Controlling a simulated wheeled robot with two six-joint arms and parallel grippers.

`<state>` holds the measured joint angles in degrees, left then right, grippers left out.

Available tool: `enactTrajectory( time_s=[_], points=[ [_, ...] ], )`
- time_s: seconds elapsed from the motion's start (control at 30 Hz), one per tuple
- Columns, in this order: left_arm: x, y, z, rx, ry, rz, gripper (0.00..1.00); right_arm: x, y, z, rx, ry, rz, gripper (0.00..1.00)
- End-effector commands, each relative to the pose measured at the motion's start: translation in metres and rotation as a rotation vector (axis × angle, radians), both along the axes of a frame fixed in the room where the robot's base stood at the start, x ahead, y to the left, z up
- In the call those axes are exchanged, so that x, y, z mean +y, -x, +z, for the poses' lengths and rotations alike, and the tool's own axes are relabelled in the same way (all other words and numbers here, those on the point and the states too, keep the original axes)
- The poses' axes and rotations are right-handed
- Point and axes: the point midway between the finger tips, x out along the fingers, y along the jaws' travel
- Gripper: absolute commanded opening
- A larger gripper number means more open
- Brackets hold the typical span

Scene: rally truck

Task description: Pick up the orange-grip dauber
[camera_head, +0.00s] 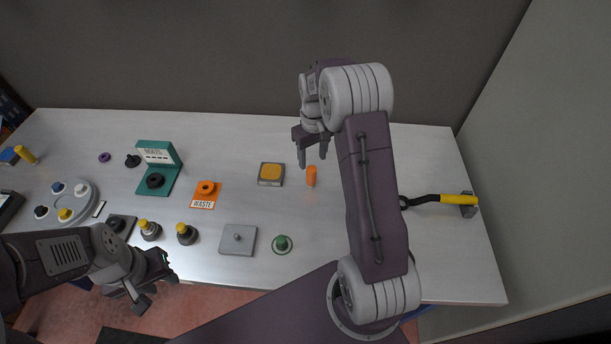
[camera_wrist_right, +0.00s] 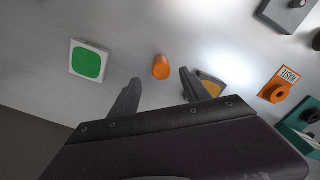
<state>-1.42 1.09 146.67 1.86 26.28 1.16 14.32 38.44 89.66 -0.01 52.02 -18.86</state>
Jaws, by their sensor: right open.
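The orange-grip dauber (camera_head: 311,176) stands on the metal table, with only an orange cylinder showing. In the right wrist view the orange cylinder (camera_wrist_right: 160,67) lies in line with the gap between my fingers. My right gripper (camera_head: 312,158) is open and empty, its fingertips just beyond the dauber in the head view and apart from it. My left gripper (camera_head: 159,294) is at the table's front edge at lower left, fingers spread and empty, far from the dauber.
A yellow pad (camera_head: 271,172) sits left of the dauber. A green pad (camera_wrist_right: 88,62) shows in the wrist view. An orange WASTE holder (camera_head: 205,194), a teal stand (camera_head: 159,167), a grey plate (camera_head: 238,240), a green knob (camera_head: 282,244) and a yellow-handled tool (camera_head: 440,199) surround it.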

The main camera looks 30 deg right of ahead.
Motion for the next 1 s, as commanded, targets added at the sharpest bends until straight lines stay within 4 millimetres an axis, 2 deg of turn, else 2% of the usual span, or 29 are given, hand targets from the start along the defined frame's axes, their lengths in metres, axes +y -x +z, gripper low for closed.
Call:
enactTrajectory(
  time_s=[0.07,0.3,0.47,0.63,0.73,1.0],
  points=[
    [0.0,0.0,0.001,0.0,0.0,0.0,0.36,-0.001,0.0,-0.001,0.0,0.0,-0.002,0.55],
    [0.0,0.0,0.007,0.0,0.0,0.0,0.36,0.0,0.001,-0.034,0.002,-0.001,-0.001,0.55],
    [0.0,0.0,0.008,0.0,0.0,0.0,0.36,0.001,0.0,-0.04,-0.001,0.0,0.0,0.55],
    [0.0,0.0,0.02,0.0,0.0,0.0,0.36,0.004,-0.001,-0.068,0.004,-0.001,0.0,0.55],
    [0.0,0.0,0.02,0.0,0.0,0.0,0.36,0.003,-0.002,-0.084,0.0,0.0,0.0,0.55],
    [0.0,0.0,0.019,0.0,0.0,0.0,0.36,0.003,-0.002,-0.09,-0.002,0.001,0.0,0.55]
  ],
)
